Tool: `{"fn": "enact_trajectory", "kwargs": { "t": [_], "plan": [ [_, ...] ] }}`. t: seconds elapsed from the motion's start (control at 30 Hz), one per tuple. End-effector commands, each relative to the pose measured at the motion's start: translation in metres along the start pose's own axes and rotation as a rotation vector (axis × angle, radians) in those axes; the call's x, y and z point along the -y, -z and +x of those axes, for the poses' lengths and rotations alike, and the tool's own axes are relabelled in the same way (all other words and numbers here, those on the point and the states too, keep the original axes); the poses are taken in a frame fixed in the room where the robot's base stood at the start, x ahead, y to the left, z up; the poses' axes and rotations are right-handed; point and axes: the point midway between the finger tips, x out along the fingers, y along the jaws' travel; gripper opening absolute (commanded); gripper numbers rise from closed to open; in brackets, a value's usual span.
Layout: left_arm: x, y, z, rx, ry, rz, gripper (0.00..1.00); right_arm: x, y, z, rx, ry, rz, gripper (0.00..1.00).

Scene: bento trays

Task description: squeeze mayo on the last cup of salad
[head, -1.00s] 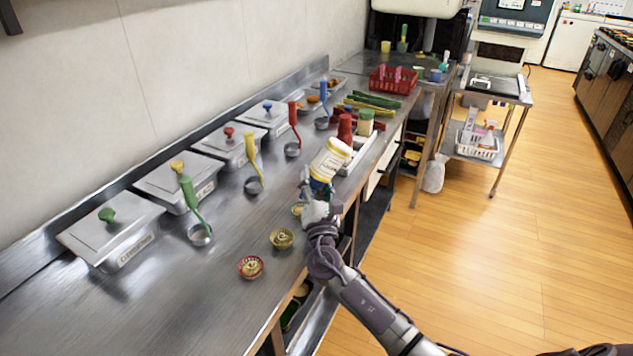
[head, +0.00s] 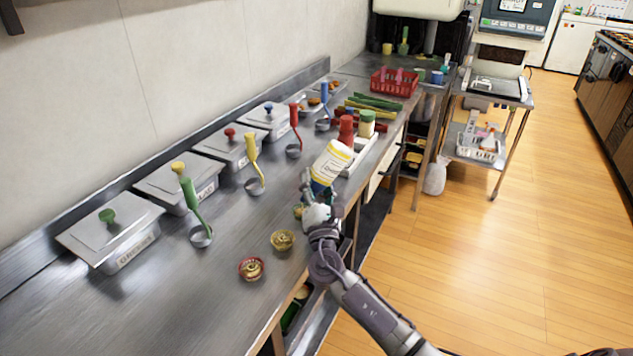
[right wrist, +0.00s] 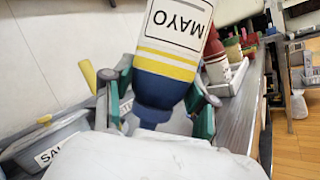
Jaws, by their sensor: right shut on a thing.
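The mayo bottle (head: 331,163), white with a yellow band and a blue lower end, is held tilted in my right gripper (head: 317,194). In the right wrist view the fingers (right wrist: 160,112) are on either side of the blue part of the bottle (right wrist: 170,65). The MAYO label reads upside down, so the bottle is inverted. Its lower tip is hidden. A small cup (head: 299,212) is partly hidden beside the gripper, below the bottle. A yellowish cup (head: 283,240) and a red-rimmed cup (head: 251,268) stand nearer on the counter. My left gripper is not in view.
Lidded steel tubs (head: 112,232) with coloured knobs line the wall, with ladles (head: 200,236) in front. A pale tray (head: 362,152) with red and cream bottles is just beyond the mayo. A red basket (head: 394,82) is farther back. The near-left steel counter (head: 150,310) is clear.

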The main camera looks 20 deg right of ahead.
Motion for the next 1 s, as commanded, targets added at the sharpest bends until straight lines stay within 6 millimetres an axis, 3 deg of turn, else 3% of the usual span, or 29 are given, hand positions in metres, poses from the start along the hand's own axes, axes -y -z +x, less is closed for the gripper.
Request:
{"fn": "enact_trajectory", "kwargs": {
  "t": [0.47, 1.0],
  "plan": [
    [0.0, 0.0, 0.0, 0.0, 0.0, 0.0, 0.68, -0.001, -0.003, -0.004, 0.002, -0.001, 0.0, 0.23],
    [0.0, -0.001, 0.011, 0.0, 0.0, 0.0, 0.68, 0.001, 0.004, 0.011, 0.001, -0.001, 0.0, 0.23]
  ]
}}
